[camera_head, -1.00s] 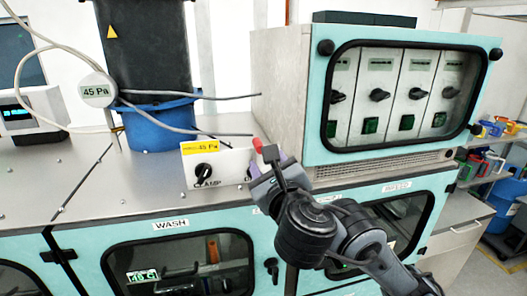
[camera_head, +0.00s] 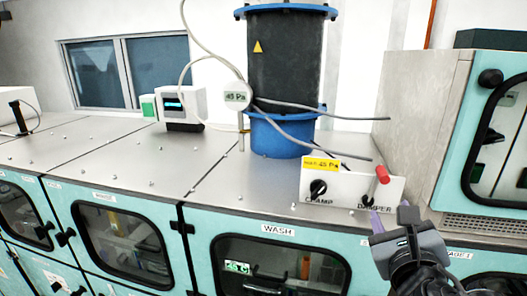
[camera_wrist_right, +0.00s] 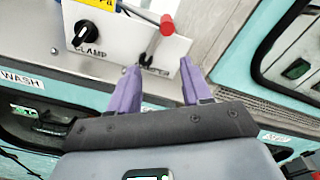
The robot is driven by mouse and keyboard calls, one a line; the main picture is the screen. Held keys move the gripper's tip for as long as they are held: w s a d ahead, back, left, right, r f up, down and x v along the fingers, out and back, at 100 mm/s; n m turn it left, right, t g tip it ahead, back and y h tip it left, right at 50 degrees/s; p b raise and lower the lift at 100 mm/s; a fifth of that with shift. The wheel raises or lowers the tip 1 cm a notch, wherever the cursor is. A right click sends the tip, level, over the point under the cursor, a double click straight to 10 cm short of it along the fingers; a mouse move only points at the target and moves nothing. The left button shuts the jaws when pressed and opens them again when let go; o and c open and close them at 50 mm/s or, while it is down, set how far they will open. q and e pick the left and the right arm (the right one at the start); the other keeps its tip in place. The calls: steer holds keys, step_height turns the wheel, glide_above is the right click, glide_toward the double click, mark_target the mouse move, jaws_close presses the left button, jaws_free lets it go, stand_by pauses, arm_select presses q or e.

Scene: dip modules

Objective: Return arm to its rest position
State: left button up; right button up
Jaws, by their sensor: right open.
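My right gripper (camera_head: 388,222) is at the lower right of the head view, just in front of the white control panel (camera_head: 340,187). In the right wrist view its two purple fingers (camera_wrist_right: 160,85) stand apart with nothing between them. The red-tipped damper lever (camera_head: 382,174) on the panel is just beyond the fingertips, and it also shows in the right wrist view (camera_wrist_right: 167,24). A black clamp knob (camera_head: 318,188) sits on the panel's left. My left gripper is not in view.
A blue and black cylinder (camera_head: 284,85) with a 45 Pa gauge (camera_head: 237,96) and hoses stands behind the panel. A teal-framed cabinet (camera_head: 455,130) rises at the right. The steel top (camera_head: 120,160) to the left is mostly clear. Windowed teal doors run along the front.

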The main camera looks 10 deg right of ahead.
steer(key=s+a+f+g+y+p, duration=0.1)
steer(key=s+a+f+g, duration=0.1)
steer(key=f, duration=0.8)
steer(key=s+a+f+m+g+y, duration=0.1)
steer(key=s+a+f+g+y, duration=0.15)
steer(key=f, duration=0.65)
steer(key=s+a+f+g+y+p, duration=0.1)
steer(key=s+f+g, duration=0.15)
steer(key=f, duration=0.75)
steer(key=s+a+f+m+g+y, duration=0.1)
steer(key=s+f+m, duration=0.3)
steer(key=m, duration=0.7)
steer(key=s+a+f+m+g+y+p, duration=0.1)
steer(key=s+f+m, duration=0.4)
steer(key=m, duration=0.6)
steer(key=s+a+f+m+g+y, duration=0.1)
steer(key=s+f+m+g, duration=0.2)
steer(key=s+m, duration=0.4)
steer(key=f+m, duration=0.1)
steer(key=m, duration=0.4)
steer(key=shift+f, duration=0.15)
